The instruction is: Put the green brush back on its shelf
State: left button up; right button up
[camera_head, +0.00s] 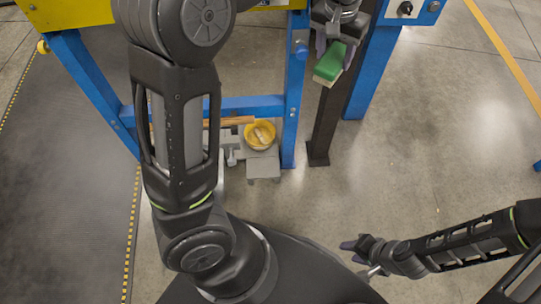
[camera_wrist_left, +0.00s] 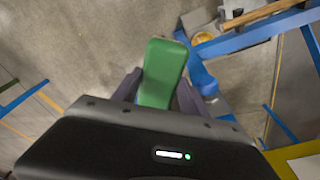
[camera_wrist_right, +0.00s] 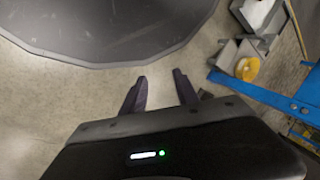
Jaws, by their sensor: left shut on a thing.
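The green brush (camera_head: 329,64) has a green back and a pale bristle side. In the left wrist view the brush (camera_wrist_left: 161,73) stands out between the fingers of the left gripper (camera_wrist_left: 158,88). My right gripper (camera_head: 358,257) is low in the head view, far from the brush. In the right wrist view the right gripper (camera_wrist_right: 160,85) has its fingers apart with nothing between them. I cannot make out the brush's shelf.
A blue frame (camera_head: 291,100) with a yellow top (camera_head: 70,14) stands at the back. A dark post (camera_head: 325,125) stands below the brush. The floor (camera_head: 440,120) at the right is clear.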

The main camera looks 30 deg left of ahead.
pick_arm(q)
jog(key=shift+r, duration=0.1)
